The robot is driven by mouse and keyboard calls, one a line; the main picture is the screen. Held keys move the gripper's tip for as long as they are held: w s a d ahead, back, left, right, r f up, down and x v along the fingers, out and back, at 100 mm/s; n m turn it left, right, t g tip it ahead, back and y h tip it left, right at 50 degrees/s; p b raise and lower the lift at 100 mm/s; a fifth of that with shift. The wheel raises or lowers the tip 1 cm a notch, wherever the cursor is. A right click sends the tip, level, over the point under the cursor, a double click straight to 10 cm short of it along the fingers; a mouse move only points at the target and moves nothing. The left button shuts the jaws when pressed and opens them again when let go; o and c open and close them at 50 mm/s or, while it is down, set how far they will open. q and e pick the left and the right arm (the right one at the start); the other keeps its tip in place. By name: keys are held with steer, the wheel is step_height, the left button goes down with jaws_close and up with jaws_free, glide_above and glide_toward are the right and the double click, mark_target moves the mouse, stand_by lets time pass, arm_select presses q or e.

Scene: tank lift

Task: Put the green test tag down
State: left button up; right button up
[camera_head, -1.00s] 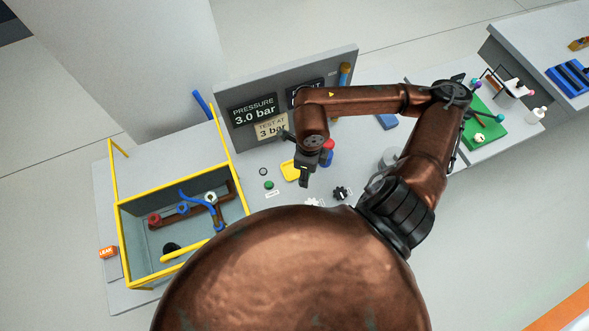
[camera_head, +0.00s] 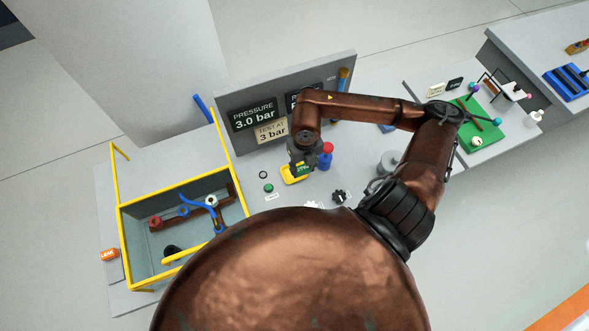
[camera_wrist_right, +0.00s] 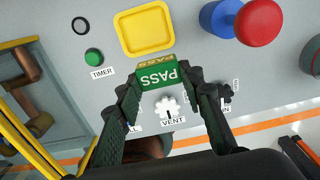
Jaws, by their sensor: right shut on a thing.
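The green test tag (camera_wrist_right: 158,76), printed PASS, is between the fingers of my right gripper (camera_wrist_right: 165,92) in the right wrist view. The gripper is shut on it. In the head view the right gripper (camera_head: 302,168) is over the right part of the yellow tray (camera_head: 287,179), with the tag's green face (camera_head: 304,171) just showing. In the wrist view the yellow tray (camera_wrist_right: 145,30) looks empty and lies just beyond the tag. I cannot tell how high the tag is above the bench. My left gripper is not in view.
A red-and-blue knob (camera_head: 326,156) stands right of the tray. A green TIMER button (camera_wrist_right: 94,57) and white VENT knob (camera_wrist_right: 168,106) are nearby. A yellow-rimmed tank (camera_head: 122,236) is at left, with an orange LEAK tag (camera_head: 109,254). A sign panel (camera_head: 240,88) stands behind.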

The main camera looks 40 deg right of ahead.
steer(key=w+f, duration=0.4)
steer(key=f, duration=0.1)
steer(key=shift+w+f, duration=0.2)
steer(key=shift+f, duration=1.65)
steer(key=shift+f, duration=0.2)
steer(key=o, duration=1.2)
steer(key=shift+o, duration=0.2)
step_height(320, 180, up, 12)
steer(key=shift+r, duration=0.2)
